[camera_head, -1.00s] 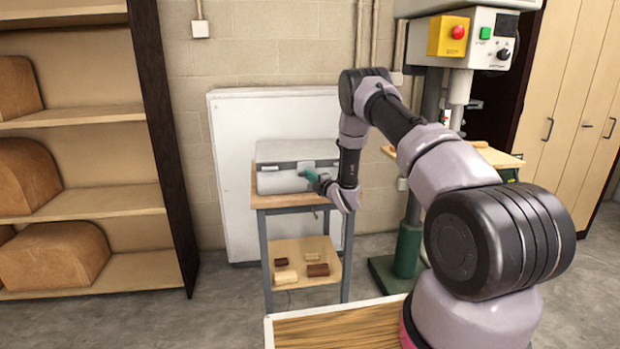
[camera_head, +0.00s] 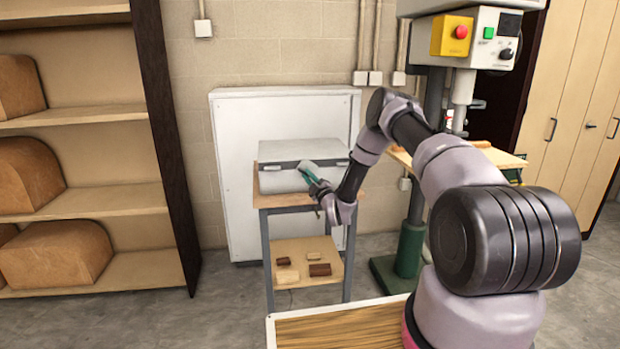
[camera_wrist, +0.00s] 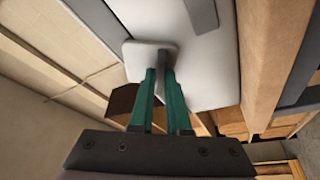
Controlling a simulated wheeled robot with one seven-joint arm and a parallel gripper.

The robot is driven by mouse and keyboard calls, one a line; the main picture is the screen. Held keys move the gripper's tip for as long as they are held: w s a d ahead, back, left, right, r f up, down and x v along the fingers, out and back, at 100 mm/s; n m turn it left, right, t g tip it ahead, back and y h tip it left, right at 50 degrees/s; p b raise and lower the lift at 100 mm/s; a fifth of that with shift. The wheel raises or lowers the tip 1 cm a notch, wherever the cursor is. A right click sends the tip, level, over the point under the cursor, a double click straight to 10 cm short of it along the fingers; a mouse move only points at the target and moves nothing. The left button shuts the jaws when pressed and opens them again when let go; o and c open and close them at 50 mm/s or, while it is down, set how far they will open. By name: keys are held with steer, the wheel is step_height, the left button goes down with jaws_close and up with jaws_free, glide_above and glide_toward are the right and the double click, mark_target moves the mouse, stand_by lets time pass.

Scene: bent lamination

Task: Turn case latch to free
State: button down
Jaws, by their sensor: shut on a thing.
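The grey case (camera_head: 281,181) sits closed on a small wooden-topped stand, a dark band running across its front. The case latch (camera_head: 306,164) is a pale plate on the case front; the wrist view shows it as a rounded plate (camera_wrist: 138,60) with a grey grip piece (camera_wrist: 164,56) standing out from it. My gripper (camera_head: 308,171) reaches the latch from the lower right. Its green fingers (camera_wrist: 161,78) are shut on the grip piece of the latch in the wrist view. The fingers hide part of the latch.
The stand (camera_head: 268,200) carries several small brown and tan blocks on its lower shelf (camera_head: 291,272). A white panel (camera_head: 231,200) stands behind it. A drill-press-like machine (camera_head: 409,230) is close on the right, and a shelf unit (camera_head: 100,198) is on the left.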

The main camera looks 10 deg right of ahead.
steer(key=m+h, duration=0.1)
steer(key=m, duration=0.2)
steer(key=a+m+t+h, duration=0.1)
steer(key=m, duration=0.1)
steer(key=m+t+h, duration=0.1)
steer(key=m, duration=0.2)
steer(key=shift+a+r+m, duration=0.15)
steer(key=shift+r+m, duration=0.1)
steer(key=shift+m, duration=0.05)
steer(key=m+h, duration=0.1)
steer(key=m, duration=0.1)
steer(key=m+h, duration=0.1)
steer(key=m, duration=0.1)
steer(key=r+m+t+h, duration=0.1)
steer(key=m, duration=0.1)
steer(key=shift+a+m+h, duration=0.3)
steer(key=shift+m+h, duration=0.1)
steer(key=c, duration=0.9)
jaws_free()
steer(key=shift+r, duration=0.1)
steer(key=v, duration=1)
steer(key=shift+s+f, duration=0.25)
steer(key=shift+s, duration=0.1)
